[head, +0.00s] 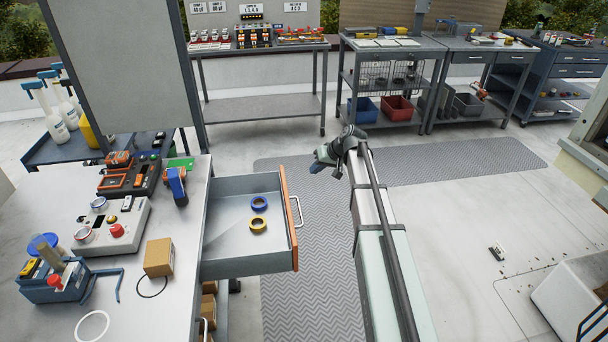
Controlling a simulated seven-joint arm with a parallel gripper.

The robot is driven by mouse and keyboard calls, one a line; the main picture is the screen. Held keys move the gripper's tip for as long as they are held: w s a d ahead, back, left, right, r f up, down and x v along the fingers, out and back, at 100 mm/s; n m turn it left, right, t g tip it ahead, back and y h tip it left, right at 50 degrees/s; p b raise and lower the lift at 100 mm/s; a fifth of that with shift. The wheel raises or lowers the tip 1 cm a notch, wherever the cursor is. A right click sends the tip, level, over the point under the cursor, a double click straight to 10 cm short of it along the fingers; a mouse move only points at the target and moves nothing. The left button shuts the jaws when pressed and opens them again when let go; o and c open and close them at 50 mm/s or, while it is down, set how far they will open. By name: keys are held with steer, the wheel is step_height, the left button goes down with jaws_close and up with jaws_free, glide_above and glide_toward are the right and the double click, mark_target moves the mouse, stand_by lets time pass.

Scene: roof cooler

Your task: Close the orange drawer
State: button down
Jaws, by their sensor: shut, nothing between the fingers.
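The orange drawer (289,222) is pulled open from the right side of the grey workbench (215,165). Its orange front faces right and carries a metal bar handle (299,212). My gripper (316,166) is small in the head view, beyond the drawer's far right corner and apart from the front and the handle. It looks shut and empty, though its fingertips are hard to make out.
The bench holds a blue power tool (178,185), a cardboard box (159,257) and a blue tool caddy (58,282). A grey ribbed mat (320,300) lies on the floor beside the drawer. A grey equipment table (260,105) and shelves stand at the back.

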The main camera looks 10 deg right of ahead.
steer(key=w+a+f, duration=0.3)
steer(key=a+f, duration=0.4)
steer(key=a, duration=0.1)
steer(key=shift+w+a+f, duration=0.2)
steer(key=shift+f, duration=0.05)
stand_by(0.4)
steer(key=a, duration=2.4)
steer(key=shift+a, duration=0.35)
